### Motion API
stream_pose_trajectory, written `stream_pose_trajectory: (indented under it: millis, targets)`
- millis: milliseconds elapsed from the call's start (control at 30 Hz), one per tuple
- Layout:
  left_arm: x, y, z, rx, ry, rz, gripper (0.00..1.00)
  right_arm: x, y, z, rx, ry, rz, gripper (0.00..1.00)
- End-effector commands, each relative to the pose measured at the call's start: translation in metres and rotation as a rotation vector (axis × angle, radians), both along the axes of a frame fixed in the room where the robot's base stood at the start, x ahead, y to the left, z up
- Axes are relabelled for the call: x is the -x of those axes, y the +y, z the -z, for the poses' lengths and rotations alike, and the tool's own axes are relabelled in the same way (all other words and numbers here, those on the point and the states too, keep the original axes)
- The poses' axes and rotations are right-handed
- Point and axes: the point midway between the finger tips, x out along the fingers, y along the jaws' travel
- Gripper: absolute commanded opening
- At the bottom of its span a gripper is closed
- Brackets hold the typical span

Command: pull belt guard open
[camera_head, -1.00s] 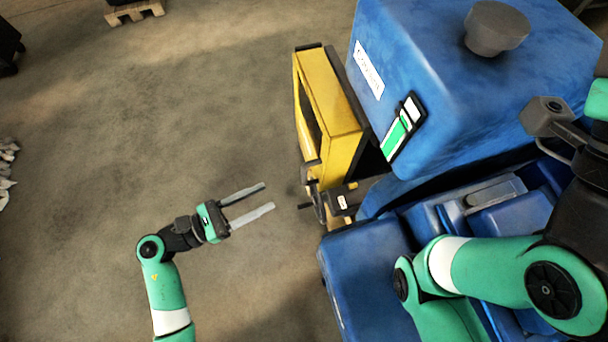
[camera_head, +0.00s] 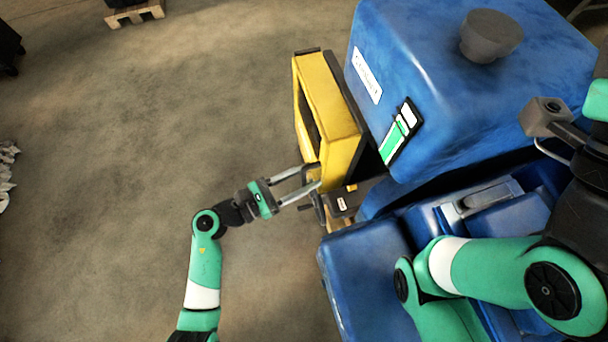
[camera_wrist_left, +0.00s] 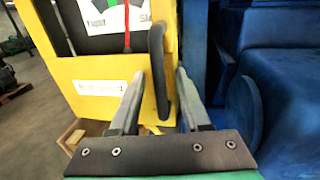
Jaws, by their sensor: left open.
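The yellow belt guard (camera_head: 346,140) stands at the left end of the blue engine in the head view. In the left wrist view, the yellow guard (camera_wrist_left: 96,89) fills the upper middle, with a dark upright handle (camera_wrist_left: 157,72) at its right edge. My left gripper (camera_head: 316,176) is open at the guard's lower front corner. In the left wrist view, the fingers of my left gripper (camera_wrist_left: 158,79) lie on either side of the handle, the lower part of which shows between them. I cannot tell whether either finger touches it. My right gripper is not seen.
The blue engine (camera_head: 440,90) takes up the right of the head view, with a grey cap (camera_head: 491,37) on top. A dark part with a white label (camera_head: 342,204) sits just below the guard.

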Motion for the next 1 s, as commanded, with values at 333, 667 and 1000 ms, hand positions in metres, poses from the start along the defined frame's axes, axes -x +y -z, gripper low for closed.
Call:
stream_pose_trajectory:
  millis: [333,667,1000]
  targets:
    - [0.0001,0.0006,-0.0001,0.000,0.000,0.000,0.00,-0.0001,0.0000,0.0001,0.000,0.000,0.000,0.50]
    - [0.0002,0.0007,-0.0001,0.000,0.001,0.000,0.00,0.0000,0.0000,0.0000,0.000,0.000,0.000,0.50]
    - [0.0002,0.0007,-0.0001,0.000,0.001,0.000,0.00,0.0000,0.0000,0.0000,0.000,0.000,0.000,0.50]
